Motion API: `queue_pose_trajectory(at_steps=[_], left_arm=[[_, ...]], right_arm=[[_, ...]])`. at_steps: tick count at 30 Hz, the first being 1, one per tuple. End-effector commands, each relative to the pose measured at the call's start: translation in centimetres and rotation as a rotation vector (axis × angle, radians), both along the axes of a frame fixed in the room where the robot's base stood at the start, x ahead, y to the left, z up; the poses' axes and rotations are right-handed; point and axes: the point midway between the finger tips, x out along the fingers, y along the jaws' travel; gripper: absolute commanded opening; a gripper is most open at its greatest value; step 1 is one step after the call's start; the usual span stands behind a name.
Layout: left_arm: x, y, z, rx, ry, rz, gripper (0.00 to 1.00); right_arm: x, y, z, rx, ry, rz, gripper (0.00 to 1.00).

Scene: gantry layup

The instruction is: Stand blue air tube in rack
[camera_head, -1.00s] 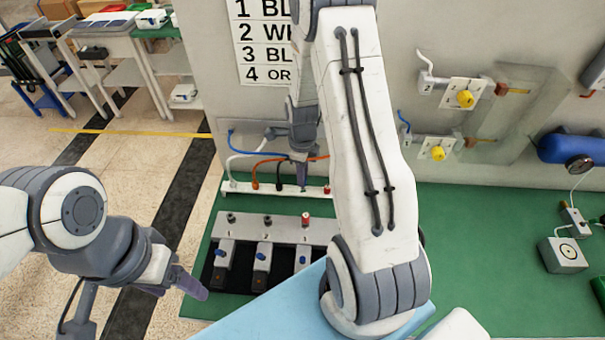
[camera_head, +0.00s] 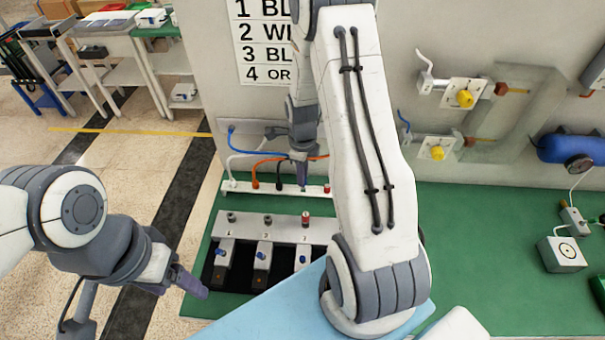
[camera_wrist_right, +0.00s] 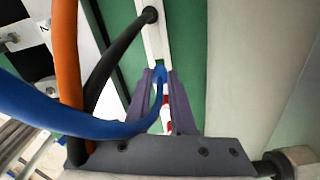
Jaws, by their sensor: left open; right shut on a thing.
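The blue air tube (camera_wrist_right: 85,122) comes in from the left of the right wrist view and bends up between the fingers. My right gripper (camera_wrist_right: 161,75) is shut on its end. In the head view my right gripper (camera_head: 302,182) is at the white rack strip (camera_head: 242,187), right of the black tube; the strip also shows in the wrist view (camera_wrist_right: 153,40). I cannot tell whether the tube end is seated in the rack. White, orange (camera_head: 256,172) and black (camera_head: 278,174) tubes stand in the rack. My left gripper (camera_head: 203,292) is open and empty, left of the green bench.
A grey block with numbered stations (camera_head: 268,228) lies in front of the rack. A red-topped part (camera_head: 327,189) is near the rack's right end. The wall carries yellow-knobbed valves (camera_head: 465,98).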

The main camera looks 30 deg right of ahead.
Motion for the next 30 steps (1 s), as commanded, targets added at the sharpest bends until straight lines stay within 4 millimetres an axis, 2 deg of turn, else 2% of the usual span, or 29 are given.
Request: queue_pose_trajectory(at_steps=[30], left_arm=[[0.00,0.00,-0.24,0.000,0.000,0.000,0.70]], right_arm=[[0.01,0.00,-0.49,0.000,0.000,0.000,0.00]])
